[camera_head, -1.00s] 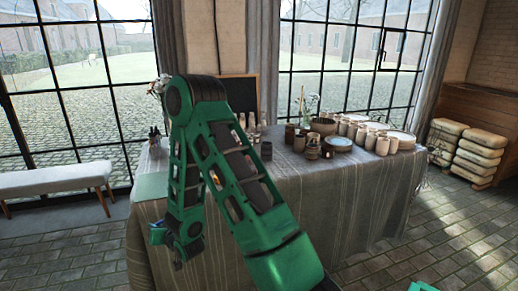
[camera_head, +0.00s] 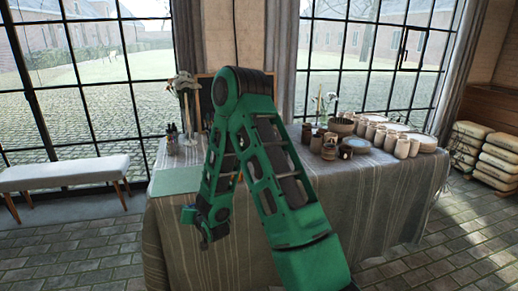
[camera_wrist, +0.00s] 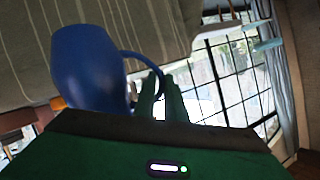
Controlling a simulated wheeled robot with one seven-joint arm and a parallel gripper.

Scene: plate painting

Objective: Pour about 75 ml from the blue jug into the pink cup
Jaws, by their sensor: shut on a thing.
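The blue jug (camera_wrist: 88,68) fills the upper left of the wrist view, with its curved handle (camera_wrist: 140,58) on the right side. My gripper (camera_wrist: 160,84) is shut on the jug's handle. The jug appears tilted in this view, but the wrist camera is itself turned, so I cannot tell its true tilt. What is in the jug is not visible. In the head view my green arm stands in front of the table and the jug cannot be made out. I cannot make out the pink cup in either view.
A cloth-covered table (camera_head: 375,205) carries several cups (camera_head: 402,148), plates and bowls on its right half. A green mat (camera_head: 176,181) and small bottles (camera_head: 171,139) are at its left end. A bench (camera_head: 65,172) stands left, stacked sacks (camera_head: 498,158) right.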

